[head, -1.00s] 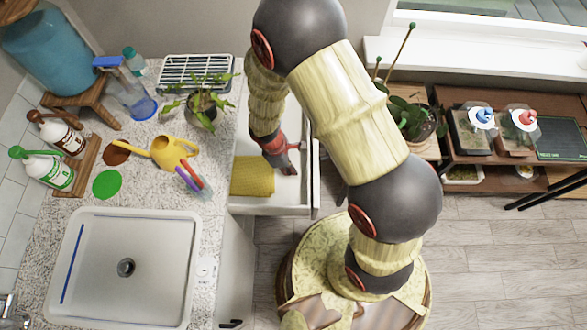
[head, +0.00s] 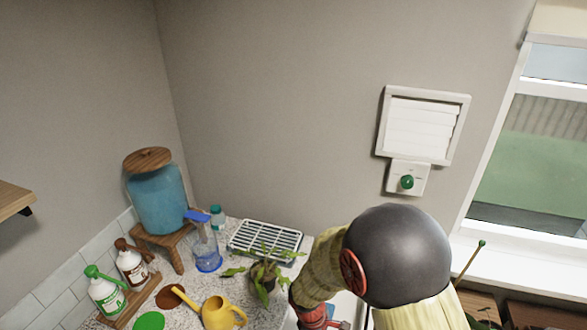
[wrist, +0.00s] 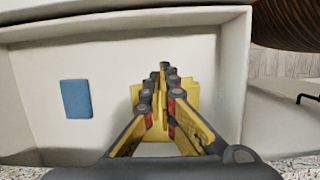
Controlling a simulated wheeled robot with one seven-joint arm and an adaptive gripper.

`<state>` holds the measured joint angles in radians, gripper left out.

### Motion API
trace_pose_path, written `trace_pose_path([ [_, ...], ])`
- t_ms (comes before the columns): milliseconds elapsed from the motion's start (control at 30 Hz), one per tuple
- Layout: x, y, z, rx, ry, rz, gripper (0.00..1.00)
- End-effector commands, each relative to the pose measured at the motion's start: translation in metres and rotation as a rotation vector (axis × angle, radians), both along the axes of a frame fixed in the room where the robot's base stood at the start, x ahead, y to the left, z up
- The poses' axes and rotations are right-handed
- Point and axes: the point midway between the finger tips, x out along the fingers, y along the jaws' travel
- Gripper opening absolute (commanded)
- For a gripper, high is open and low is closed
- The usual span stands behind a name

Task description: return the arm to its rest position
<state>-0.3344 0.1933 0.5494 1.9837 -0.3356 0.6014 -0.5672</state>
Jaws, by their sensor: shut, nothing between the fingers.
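My gripper (wrist: 163,88) is in the middle of the wrist view, its two fingers together and nothing between them. It is over the open white drawer (wrist: 120,60). A yellow cloth (wrist: 189,88) lies in the drawer behind the fingers, partly hidden by them. A flat blue piece (wrist: 75,99) lies in the drawer to the left, apart from the gripper. In the head view my arm comes down at the lower right, and the fingertips are not clearly visible there.
On the counter stand a potted plant (head: 265,278), a yellow watering can (head: 219,313), a white rack (head: 265,238), a blue-topped jug (head: 207,248) and a blue dispenser (head: 157,200). A wall vent (head: 422,124) and a green-knobbed switch (head: 407,182) are above my arm.

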Motion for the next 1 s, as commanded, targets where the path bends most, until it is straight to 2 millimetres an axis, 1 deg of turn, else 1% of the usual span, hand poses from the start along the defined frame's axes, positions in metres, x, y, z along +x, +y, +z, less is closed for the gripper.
trace_pose_path([
  [100,-0.007,-0.003,0.001,-0.017,0.006,-0.078,0.00],
  [167,-0.025,-0.008,0.000,-0.039,0.031,-0.156,0.00],
  [200,-0.037,-0.009,0.006,-0.051,0.041,-0.222,0.00],
  [233,-0.043,-0.010,0.015,-0.056,0.036,-0.276,0.00],
  [333,-0.050,-0.012,0.045,-0.048,0.006,-0.401,0.00],
  [467,-0.057,-0.016,0.083,-0.024,-0.040,-0.539,0.00],
  [567,-0.061,-0.020,0.115,0.009,-0.087,-0.646,0.00],
  [800,-0.079,-0.034,0.199,0.136,-0.228,-0.900,0.00],
  [1000,-0.099,-0.049,0.260,0.268,-0.368,-1.042,0.00],
])
